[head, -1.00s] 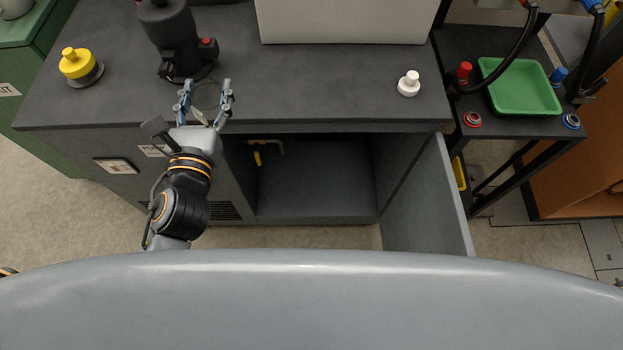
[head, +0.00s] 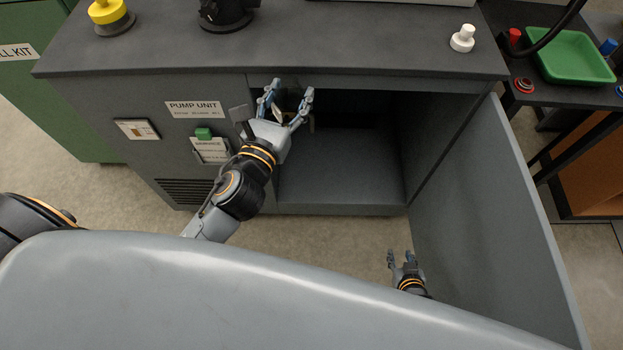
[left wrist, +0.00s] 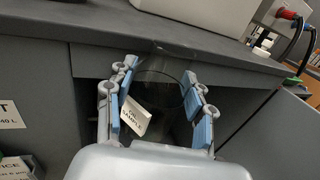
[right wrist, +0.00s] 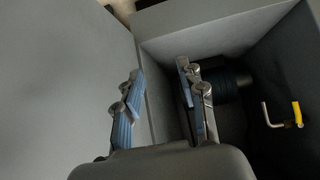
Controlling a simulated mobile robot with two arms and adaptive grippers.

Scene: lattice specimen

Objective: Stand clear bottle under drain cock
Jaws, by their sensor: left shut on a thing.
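My left gripper (head: 291,90) is shut on the clear bottle, in front of the upper left of the open cabinet. In the left wrist view the bottle (left wrist: 163,88) is a faint see-through outline between the blue finger pads of the left gripper (left wrist: 158,80), with a white "OIL SAMPLE" tag (left wrist: 135,115). The drain cock (right wrist: 297,113), with a yellow handle and a bent metal pipe, shows inside the cabinet in the right wrist view. In the head view my left gripper mostly hides it. My right gripper (head: 401,256) is open and empty, low by the cabinet door.
The grey cabinet (head: 340,180) is open, and its floor looks clear. Its door (head: 500,210) stands open on the right. A white knob (head: 463,38) and a yellow-topped item (head: 110,14) are on the worktop. A green tray (head: 570,55) stands at the right.

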